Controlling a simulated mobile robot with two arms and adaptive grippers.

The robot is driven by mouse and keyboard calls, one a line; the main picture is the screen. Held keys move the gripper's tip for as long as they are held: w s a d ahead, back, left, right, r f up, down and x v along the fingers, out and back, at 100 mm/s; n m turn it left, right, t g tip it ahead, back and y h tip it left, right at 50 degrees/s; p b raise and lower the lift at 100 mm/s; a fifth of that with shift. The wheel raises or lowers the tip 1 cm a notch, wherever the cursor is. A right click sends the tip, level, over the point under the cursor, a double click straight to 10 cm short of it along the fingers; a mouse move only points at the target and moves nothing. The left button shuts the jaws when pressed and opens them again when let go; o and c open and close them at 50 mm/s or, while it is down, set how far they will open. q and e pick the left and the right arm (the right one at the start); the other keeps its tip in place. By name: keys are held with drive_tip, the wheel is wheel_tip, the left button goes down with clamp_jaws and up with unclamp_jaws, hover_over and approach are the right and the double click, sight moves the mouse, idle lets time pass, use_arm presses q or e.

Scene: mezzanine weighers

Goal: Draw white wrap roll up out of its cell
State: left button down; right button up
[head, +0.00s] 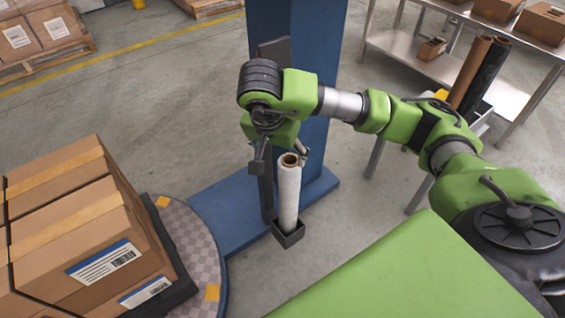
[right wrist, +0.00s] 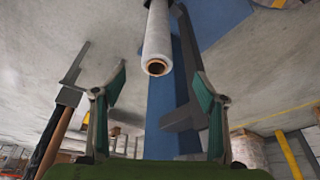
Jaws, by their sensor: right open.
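The white wrap roll (head: 288,195), with a brown core, stands upright in a small black cell (head: 289,236) beside the blue column; its lower end is hidden in the cell. My right gripper (head: 281,150) is open and empty, pointing down just above the roll's top, with its fingers apart on either side. In the right wrist view the open fingers (right wrist: 160,86) frame the space in front of the roll (right wrist: 157,38), whose core end faces the camera. The roll appears beyond the fingertips, with no contact visible. My left gripper is not in view.
The blue column (head: 290,45) and its base stand right behind the cell. Cartons (head: 80,220) are stacked on a round turntable (head: 202,250) at left. A brown roll (head: 468,72) and a black roll (head: 488,75) stand by a steel table (head: 425,62) at right.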

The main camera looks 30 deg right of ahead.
sight(288, 164)
drive_tip(key=shift+h, duration=0.3)
drive_tip(key=x, duration=0.3)
drive_tip(key=b+x, duration=0.1)
drive_tip(key=x, duration=0.3)
drive_tip(key=d+b+x, duration=0.1)
drive_tip(key=x, duration=0.2)
drive_tip(key=shift+w, duration=0.15)
drive_tip(key=x, duration=0.2)
drive_tip(key=shift+w+d+f+b, duration=0.1)
drive_tip(key=shift+f+b, duration=0.2)
drive_tip(key=shift+f, duration=0.05)
drive_tip(key=shift+w+d+f, duration=0.1)
drive_tip(key=shift+f, duration=0.15)
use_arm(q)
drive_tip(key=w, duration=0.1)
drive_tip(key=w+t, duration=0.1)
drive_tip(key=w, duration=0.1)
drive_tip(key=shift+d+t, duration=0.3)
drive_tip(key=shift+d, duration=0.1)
